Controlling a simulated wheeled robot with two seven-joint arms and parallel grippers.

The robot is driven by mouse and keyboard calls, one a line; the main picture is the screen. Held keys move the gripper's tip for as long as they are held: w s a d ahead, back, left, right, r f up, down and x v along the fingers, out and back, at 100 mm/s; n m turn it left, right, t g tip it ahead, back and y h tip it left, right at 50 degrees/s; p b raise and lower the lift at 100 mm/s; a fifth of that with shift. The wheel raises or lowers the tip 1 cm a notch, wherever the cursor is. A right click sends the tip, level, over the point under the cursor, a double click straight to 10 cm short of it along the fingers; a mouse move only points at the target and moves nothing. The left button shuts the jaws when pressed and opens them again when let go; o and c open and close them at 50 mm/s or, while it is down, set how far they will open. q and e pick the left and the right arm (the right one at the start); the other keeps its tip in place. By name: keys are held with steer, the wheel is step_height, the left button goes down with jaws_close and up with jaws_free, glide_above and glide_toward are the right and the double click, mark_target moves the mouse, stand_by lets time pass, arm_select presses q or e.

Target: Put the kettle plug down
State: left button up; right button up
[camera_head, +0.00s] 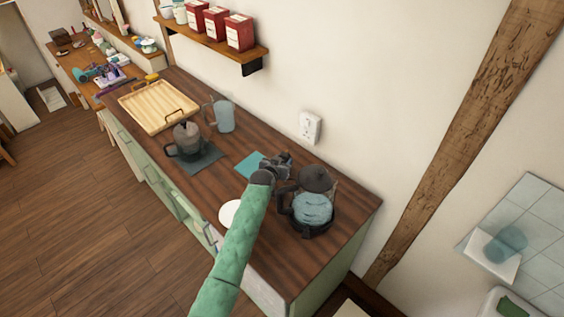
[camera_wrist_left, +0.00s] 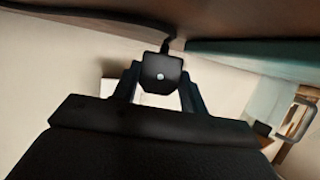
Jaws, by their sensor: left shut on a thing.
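The black kettle plug (camera_wrist_left: 162,74) is between the fingers of my left gripper (camera_wrist_left: 160,85), which is shut on it. A cord runs from the plug to the dark wood surface at the top of the left wrist view. In the head view my left gripper (camera_head: 278,164) is low over the counter (camera_head: 200,180), beside the teal mat (camera_head: 250,164) and just behind the glass kettle (camera_head: 312,208). The plug cannot be made out there. I cannot tell whether the plug touches the counter. The wall socket (camera_head: 310,127) is above, apart from the gripper. My right gripper is not in view.
A white disc (camera_head: 230,213) lies left of the kettle, partly behind my arm. A dark pot (camera_head: 187,141) on a dark mat, a glass jug (camera_head: 223,115) and a wooden tray (camera_head: 150,106) stand farther left. A shelf (camera_head: 222,45) overhangs the back.

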arm_select(q)
steer(key=shift+s+f, duration=0.15)
steer(key=shift+f, duration=0.2)
steer(key=shift+s+f, duration=0.15)
steer(key=shift+f, duration=0.15)
steer(key=o, duration=0.8)
steer(key=shift+f, duration=0.1)
steer(key=shift+o, duration=1)
steer(key=shift+s+f, duration=0.1)
steer(key=shift+f, duration=0.05)
steer(key=shift+r+p, duration=0.35)
steer(key=shift+r, duration=0.3)
steer(key=v, duration=1)
steer(key=shift+w+a+r, duration=0.15)
steer(key=shift+w+r, duration=0.05)
steer(key=shift+r, duration=0.15)
steer(key=shift+v, duration=0.85)
steer(key=shift+r, duration=0.1)
